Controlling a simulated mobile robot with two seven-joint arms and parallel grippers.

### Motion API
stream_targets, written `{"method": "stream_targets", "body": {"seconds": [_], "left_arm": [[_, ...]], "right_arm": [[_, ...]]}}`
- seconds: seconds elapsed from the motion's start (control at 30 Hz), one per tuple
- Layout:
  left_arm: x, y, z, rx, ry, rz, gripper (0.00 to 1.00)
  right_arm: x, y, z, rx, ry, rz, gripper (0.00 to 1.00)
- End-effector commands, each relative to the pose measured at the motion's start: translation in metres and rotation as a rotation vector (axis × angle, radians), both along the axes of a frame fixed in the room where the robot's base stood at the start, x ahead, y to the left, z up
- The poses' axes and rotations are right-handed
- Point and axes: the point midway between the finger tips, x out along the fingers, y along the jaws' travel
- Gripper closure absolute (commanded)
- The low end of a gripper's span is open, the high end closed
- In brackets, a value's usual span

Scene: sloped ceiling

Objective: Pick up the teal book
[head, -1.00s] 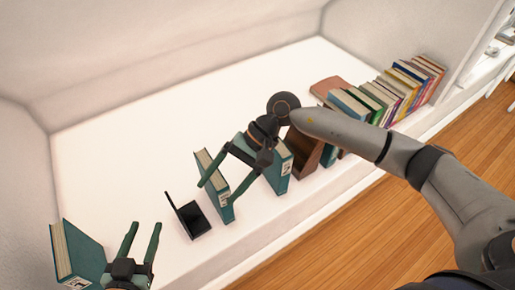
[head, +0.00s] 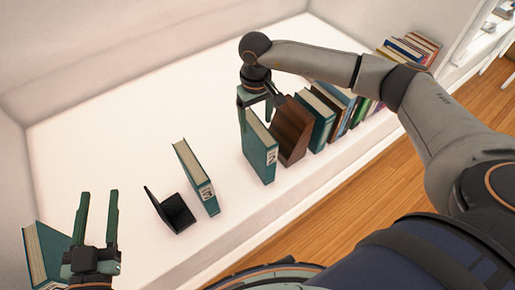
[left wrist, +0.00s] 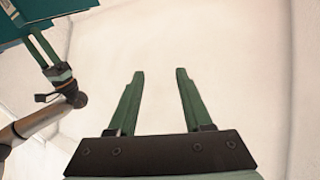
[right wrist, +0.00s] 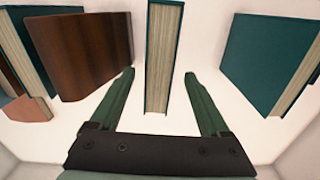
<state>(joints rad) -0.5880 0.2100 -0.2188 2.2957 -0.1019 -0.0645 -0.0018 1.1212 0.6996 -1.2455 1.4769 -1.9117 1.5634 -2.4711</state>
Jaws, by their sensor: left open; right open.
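Several teal books stand on the white surface. One teal book (head: 260,152) stands upright beside the brown bookend (head: 293,130). My right gripper (head: 258,106) is open behind this book, its fingers pointing down. In the right wrist view the book (right wrist: 163,55) shows page edges between the two open fingers (right wrist: 163,80), touching neither visibly. A second teal book (head: 195,178) leans beside a black bookend (head: 171,210). Another teal book (head: 42,255) is at the far left. My left gripper (head: 98,196) is open and empty beside it; in the left wrist view nothing is between its fingers (left wrist: 160,75).
Right of the brown bookend, a row of books (head: 330,110) runs toward the back right. The white surface (head: 130,130) is clear behind the books. Its front edge drops to a wooden floor (head: 325,215). White walls enclose the left and back.

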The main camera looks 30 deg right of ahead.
Motion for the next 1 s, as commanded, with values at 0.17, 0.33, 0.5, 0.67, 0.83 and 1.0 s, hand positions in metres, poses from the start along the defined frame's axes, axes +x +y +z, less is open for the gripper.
{"method": "stream_targets", "body": {"seconds": [0.17, 0.33, 0.5, 0.67, 0.83, 1.0], "left_arm": [[0.0, -0.001, 0.011, 0.001, -0.05, -0.007, 0.5], [-0.003, -0.002, 0.038, 0.002, -0.166, -0.022, 0.5], [-0.006, -0.004, 0.059, 0.002, -0.247, -0.033, 0.5], [-0.007, -0.004, 0.063, 0.002, -0.263, -0.036, 0.5], [-0.007, -0.004, 0.062, 0.001, -0.261, -0.035, 0.5], [-0.007, -0.004, 0.062, 0.001, -0.26, -0.035, 0.5]], "right_arm": [[-0.002, 0.0, -0.013, 0.0, 0.002, 0.0, 0.2], [-0.009, -0.002, -0.04, 0.001, 0.003, 0.0, 0.2], [-0.008, -0.002, -0.054, 0.001, 0.001, 0.0, 0.2], [-0.007, -0.002, -0.056, 0.001, -0.001, 0.001, 0.2], [-0.007, -0.002, -0.056, 0.002, 0.0, 0.001, 0.26], [-0.007, -0.002, -0.056, 0.002, 0.0, 0.0, 0.45]]}}
